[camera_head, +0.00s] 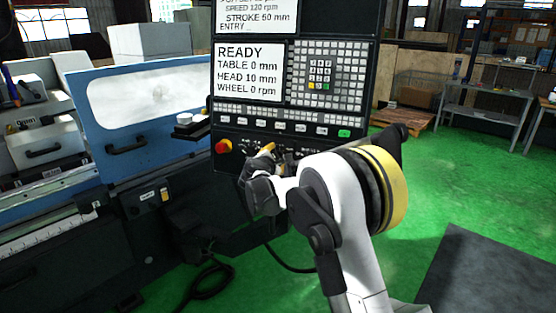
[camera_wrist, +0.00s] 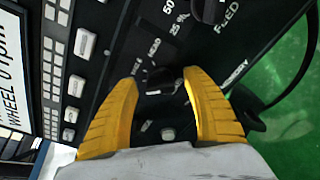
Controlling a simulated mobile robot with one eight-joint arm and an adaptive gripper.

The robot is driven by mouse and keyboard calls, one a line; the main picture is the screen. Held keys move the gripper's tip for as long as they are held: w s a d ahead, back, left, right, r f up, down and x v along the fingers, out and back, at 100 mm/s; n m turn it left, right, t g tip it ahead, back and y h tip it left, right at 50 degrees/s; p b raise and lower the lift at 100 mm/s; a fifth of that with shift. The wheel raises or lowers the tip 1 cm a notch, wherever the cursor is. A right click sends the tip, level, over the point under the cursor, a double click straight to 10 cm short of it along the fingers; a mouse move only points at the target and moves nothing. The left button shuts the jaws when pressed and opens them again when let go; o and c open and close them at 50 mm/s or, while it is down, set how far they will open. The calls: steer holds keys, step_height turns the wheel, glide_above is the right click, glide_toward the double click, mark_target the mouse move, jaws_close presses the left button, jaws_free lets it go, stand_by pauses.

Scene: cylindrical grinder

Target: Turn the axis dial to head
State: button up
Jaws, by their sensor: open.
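The axis dial (camera_wrist: 160,84) is a small black knob on the dark control panel. In the wrist view it sits between the yellow fingertips of my gripper (camera_wrist: 162,78), which are spread on either side of it. I cannot tell whether the fingers touch it. Which label the dial points to is not clear. In the head view my gripper (camera_head: 266,150) is at the lower panel, and the dial is hidden behind it. The screen (camera_head: 248,73) shows READY, TABLE 0 mm, HEAD 10 mm, WHEEL 0 rpm.
A FEED knob (camera_wrist: 209,8) sits close above the dial in the wrist view. A red emergency button (camera_head: 223,147) is left of my gripper, and a row of keys (camera_head: 301,129) runs above it. A black cable (camera_wrist: 285,85) hangs beside the panel.

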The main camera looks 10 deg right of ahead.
steer(key=shift+w+d+f, duration=0.1)
steer(key=shift+w+d, duration=0.05)
steer(key=shift+w, duration=0.25)
steer(key=c, duration=1.2)
